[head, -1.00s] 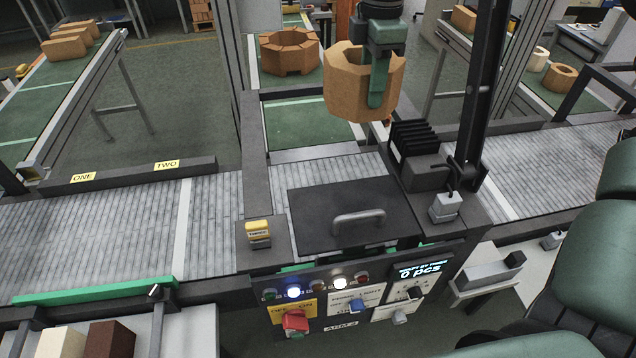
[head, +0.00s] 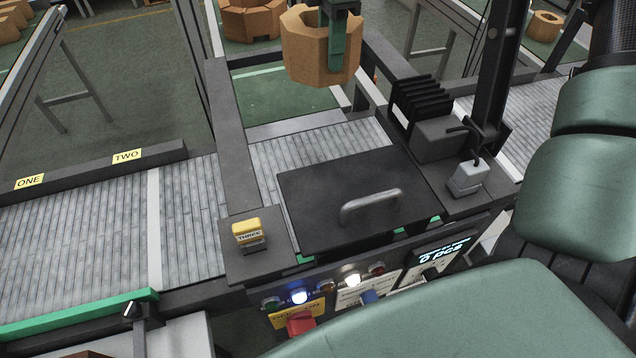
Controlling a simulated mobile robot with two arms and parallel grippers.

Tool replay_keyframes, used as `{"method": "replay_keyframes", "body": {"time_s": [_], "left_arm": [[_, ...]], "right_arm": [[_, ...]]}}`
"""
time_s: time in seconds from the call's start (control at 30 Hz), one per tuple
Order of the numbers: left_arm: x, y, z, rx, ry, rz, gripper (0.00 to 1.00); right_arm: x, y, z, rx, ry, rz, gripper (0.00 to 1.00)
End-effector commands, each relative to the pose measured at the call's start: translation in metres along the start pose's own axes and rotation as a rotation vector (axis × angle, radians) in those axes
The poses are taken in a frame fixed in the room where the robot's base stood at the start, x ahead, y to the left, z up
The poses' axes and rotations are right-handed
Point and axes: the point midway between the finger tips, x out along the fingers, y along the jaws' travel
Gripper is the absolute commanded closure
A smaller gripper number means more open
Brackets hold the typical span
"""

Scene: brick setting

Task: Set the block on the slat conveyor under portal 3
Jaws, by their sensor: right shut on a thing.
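My right gripper (head: 340,50) hangs at the top middle of the head view. It is shut on a tan, hollow, many-sided block (head: 303,50), with a finger inside the opening. The block is in the air beyond the slat conveyor (head: 100,220), above the green surface behind it. Grey slats also show between the portal's left beam (head: 232,160) and the dark cover plate. My left gripper is not in view.
A dark cover plate with a handle (head: 310,200) hides part of the slats. A black finned unit (head: 422,105) and an upright post stand right of it. Similar tan blocks (head: 250,22) lie behind. Tags ONE and TWO mark the left rail (head: 75,172). A control panel is in front.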

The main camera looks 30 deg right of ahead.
Motion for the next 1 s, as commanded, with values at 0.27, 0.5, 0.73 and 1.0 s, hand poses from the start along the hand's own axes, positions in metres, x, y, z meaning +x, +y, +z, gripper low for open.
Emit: {"method": "replay_keyframes", "body": {"time_s": [0.27, 0.5, 0.73, 1.0], "left_arm": [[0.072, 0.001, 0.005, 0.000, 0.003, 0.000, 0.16], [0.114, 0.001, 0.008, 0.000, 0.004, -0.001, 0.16], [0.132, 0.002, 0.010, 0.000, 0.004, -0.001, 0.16], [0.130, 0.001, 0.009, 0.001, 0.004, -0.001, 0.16]], "right_arm": [[0.081, 0.001, -0.001, -0.001, 0.001, 0.005, 1.00], [0.135, 0.001, -0.001, -0.001, 0.001, 0.006, 1.00], [0.158, 0.001, -0.001, -0.001, 0.002, 0.006, 1.00], [0.191, 0.000, -0.001, -0.002, 0.000, 0.002, 1.00]]}}
